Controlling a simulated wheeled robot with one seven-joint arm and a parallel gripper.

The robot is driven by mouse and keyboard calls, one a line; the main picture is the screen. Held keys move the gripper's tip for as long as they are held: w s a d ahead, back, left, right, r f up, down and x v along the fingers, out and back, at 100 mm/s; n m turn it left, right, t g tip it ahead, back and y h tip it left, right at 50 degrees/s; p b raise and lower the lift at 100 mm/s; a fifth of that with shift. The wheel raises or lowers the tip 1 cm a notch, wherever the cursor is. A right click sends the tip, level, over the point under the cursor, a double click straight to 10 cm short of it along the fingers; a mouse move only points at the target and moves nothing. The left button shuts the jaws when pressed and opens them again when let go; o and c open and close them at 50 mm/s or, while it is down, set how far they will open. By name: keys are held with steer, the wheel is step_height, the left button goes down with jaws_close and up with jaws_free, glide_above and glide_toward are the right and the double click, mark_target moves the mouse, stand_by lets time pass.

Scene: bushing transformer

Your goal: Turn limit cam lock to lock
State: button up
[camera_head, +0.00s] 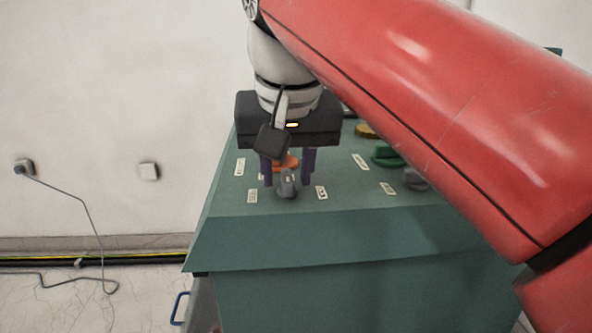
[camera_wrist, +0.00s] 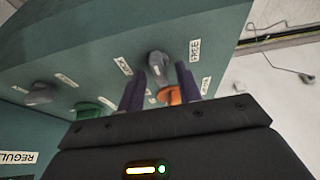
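My gripper (camera_head: 287,178) points down over the sloping green panel (camera_head: 345,198), its two purple fingers well apart. In the wrist view, the gap between the fingertips (camera_wrist: 158,74) is open and nothing is gripped. A grey knob (camera_head: 287,184) shows just in front of the fingers; in the wrist view this grey knob (camera_wrist: 157,66) lies at the fingertips' gap. An orange knob (camera_head: 286,161) sits behind it, partly hidden by the fingers; it also shows in the wrist view (camera_wrist: 174,97). I cannot tell which knob is the limit cam lock, nor whether a finger touches one.
Right of the gripper are a green knob (camera_head: 386,156), another grey knob (camera_head: 414,179) and a yellow knob (camera_head: 366,131). Small white labels (camera_head: 321,192) surround the knobs. My red arm covers the panel's right side. A wall with sockets (camera_head: 148,171) stands at left.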

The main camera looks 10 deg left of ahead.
jaws_close()
steer(key=shift+n, duration=0.4)
steer(key=n, duration=0.1)
steer(key=n+y+p, duration=0.1)
steer(key=shift+w+d+r+n, duration=0.1)
steer(key=shift+d+n, duration=0.05)
steer(key=shift+n, duration=0.25)
steer(key=n+g+y, duration=0.1)
steer(key=n, duration=0.1)
steer(key=n+y+p, duration=0.1)
steer(key=n, duration=0.2)
steer(key=shift+w+d+n+g, duration=0.1)
steer(key=shift+n+g, duration=0.2)
steer(key=shift+g, duration=0.1)
steer(key=n, duration=0.2)
steer(key=n+g, duration=0.1)
steer(key=n, duration=0.1)
steer(key=shift+w+g+y, duration=0.1)
steer(key=shift+g+y, duration=0.2)
steer(key=n+g, duration=0.1)
steer(key=n, duration=0.3)
steer(key=shift+w+n+g, duration=0.1)
steer(key=shift+n+g, duration=0.2)
steer(key=shift+g, duration=0.1)
steer(key=shift+n, duration=0.3)
